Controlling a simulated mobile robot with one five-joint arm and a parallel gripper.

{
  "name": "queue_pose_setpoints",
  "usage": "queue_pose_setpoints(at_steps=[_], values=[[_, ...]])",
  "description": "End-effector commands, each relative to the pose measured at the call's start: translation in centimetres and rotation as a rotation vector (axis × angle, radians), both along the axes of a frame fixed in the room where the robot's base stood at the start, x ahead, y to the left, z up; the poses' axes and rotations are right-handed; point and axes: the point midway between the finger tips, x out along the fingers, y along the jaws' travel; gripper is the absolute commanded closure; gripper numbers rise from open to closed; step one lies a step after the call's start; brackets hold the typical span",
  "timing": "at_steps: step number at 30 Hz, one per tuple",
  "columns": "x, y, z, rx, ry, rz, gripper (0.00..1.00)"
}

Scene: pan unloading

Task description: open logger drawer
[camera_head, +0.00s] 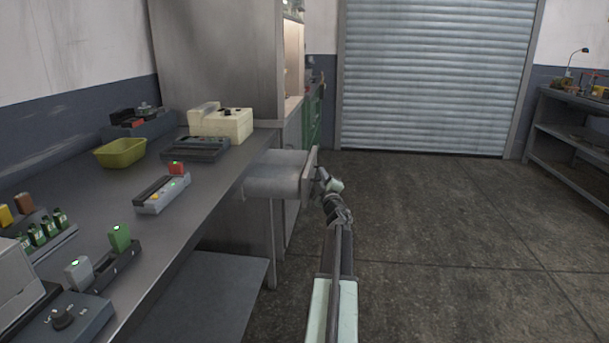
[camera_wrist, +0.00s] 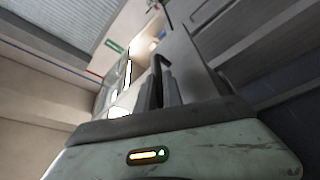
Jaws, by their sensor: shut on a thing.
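The grey logger drawer (camera_head: 274,178) stands out from under the bench's right edge, its front panel (camera_head: 311,166) well clear of the bench. I cannot make out what is inside it. My gripper (camera_head: 323,178) is at the outer side of the front panel, shut on the drawer handle. In the wrist view the dark handle (camera_wrist: 159,78) stands out in front of the grey panel (camera_wrist: 192,65), just beyond my gripper's body. The fingertips are hard to make out there.
The metal bench (camera_head: 205,190) carries a yellow-green tray (camera_head: 120,153), a cream box (camera_head: 222,123) and several small devices. A lower shelf (camera_head: 215,290) lies under the bench. Open floor (camera_head: 450,240) lies to the right, with a roller shutter (camera_head: 435,75) behind and another bench (camera_head: 570,130) far right.

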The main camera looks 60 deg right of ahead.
Motion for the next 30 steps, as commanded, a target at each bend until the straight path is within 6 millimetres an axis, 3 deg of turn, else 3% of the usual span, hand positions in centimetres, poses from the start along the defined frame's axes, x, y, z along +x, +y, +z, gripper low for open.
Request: queue_pose_setpoints(at_steps=[7, 20, 21, 22, 30], values=[[-1.48, -0.82, 0.09, 0.0, 0.0, 0.012, 1.0], [-1.06, -0.48, 0.12, 0.0, -0.001, 0.025, 1.0], [-1.04, -0.46, 0.13, 0.0, -0.001, 0.025, 0.84], [-1.03, -0.45, 0.13, 0.0, -0.001, 0.025, 0.8], [-0.98, -0.33, 0.09, 0.0, 0.0, 0.026, 0.8]])
